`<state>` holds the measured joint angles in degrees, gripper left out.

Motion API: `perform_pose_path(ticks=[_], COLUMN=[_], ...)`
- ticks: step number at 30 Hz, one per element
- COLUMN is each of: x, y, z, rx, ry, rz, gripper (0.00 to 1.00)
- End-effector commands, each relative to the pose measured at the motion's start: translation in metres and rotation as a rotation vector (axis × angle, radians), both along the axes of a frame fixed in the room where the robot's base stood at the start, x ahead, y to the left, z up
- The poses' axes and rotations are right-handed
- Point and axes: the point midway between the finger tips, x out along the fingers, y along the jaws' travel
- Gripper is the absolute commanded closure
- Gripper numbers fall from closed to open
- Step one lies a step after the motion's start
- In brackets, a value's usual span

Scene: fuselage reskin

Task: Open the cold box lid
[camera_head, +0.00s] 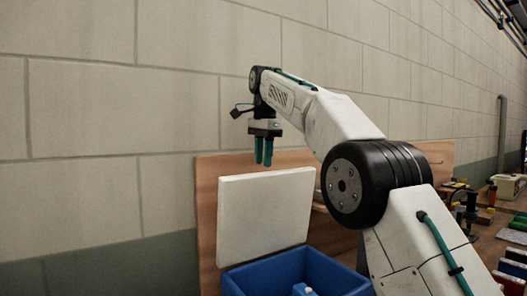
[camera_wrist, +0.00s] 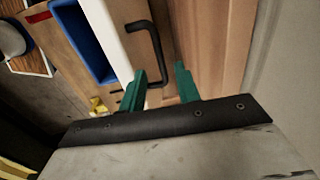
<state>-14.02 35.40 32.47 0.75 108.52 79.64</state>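The cold box (camera_head: 325,262) is a blue open-topped box at the bottom of the head view. Its white lid (camera_head: 264,218) stands raised, nearly upright, at the back of the box. In the wrist view the lid (camera_wrist: 108,32) shows edge-on beside the blue box (camera_wrist: 84,42). A black bar handle (camera_wrist: 157,50) sticks out from the lid's outer side, facing the wooden board. My gripper (camera_head: 263,162) points down above the lid's top edge. In the wrist view its green fingers (camera_wrist: 160,72) are apart with nothing held between them. They appear above the handle; contact is not visible.
A wooden board (camera_head: 207,200) stands behind the lid, against a block wall (camera_head: 90,110). A small light-blue item (camera_head: 303,289) is inside the box. A bench at right holds a pale bin (camera_head: 507,186) and several tools.

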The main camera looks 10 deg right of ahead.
Motion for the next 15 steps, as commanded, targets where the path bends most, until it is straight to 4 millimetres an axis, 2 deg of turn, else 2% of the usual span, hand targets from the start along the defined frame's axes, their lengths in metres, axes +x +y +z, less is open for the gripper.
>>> perform_pose_path(ticks=[6, 15], x=[0.0, -0.002], y=[0.0, -0.001], z=[0.016, 0.021], rx=[0.001, 0.0], ry=[-0.003, -0.001], rz=[0.0, 0.0], gripper=[0.68, 0.68])
